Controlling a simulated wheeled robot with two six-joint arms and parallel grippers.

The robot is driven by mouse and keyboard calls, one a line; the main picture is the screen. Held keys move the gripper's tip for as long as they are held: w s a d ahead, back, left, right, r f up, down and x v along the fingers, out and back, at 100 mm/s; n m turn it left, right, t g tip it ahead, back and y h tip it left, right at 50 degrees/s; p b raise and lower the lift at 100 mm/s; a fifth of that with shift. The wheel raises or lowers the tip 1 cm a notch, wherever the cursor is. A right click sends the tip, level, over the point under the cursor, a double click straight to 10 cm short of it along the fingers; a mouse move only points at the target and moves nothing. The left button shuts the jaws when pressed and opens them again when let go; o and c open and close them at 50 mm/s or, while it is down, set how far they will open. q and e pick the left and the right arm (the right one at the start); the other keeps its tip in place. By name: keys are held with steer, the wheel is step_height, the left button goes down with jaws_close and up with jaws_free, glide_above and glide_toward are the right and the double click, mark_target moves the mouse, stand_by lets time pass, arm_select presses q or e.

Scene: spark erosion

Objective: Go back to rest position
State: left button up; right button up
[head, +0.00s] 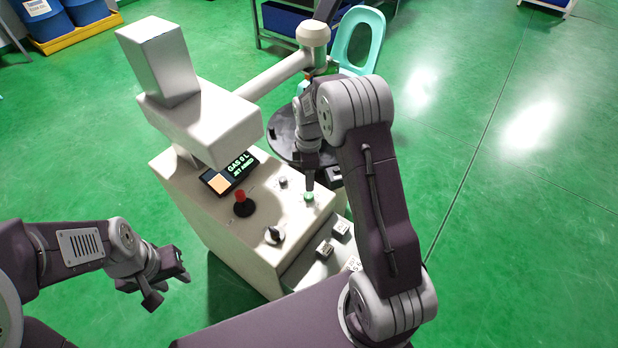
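My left gripper (170,287) is at the lower left, over the green floor. Its two fingers are spread apart with nothing between them. My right arm reaches forward over the right side of the beige machine (215,205). My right gripper (309,184) points down at the machine's sloping panel, with its tip just above or touching a green button (309,197); I cannot tell which. Its fingers show as one narrow bar and look shut, with nothing seen in them.
The panel carries a red-topped stick (241,204), a black knob (273,235) and a lit display (242,168). The machine's head (205,120) rises at the back left. Behind my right arm are a round black table (285,140) and a turquoise chair (358,40). Floor at right is clear.

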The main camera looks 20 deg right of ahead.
steer(key=s+a+r+t, duration=0.1)
steer(key=s+a+r, duration=0.25)
steer(key=r, duration=0.45)
steer(key=s+a+f+m, duration=0.1)
steer(key=s+f+m, duration=0.2)
steer(key=s+m, duration=1.1)
steer(key=shift+s+f, duration=0.2)
steer(key=shift+s, duration=0.4)
steer(key=shift+c, duration=0.2)
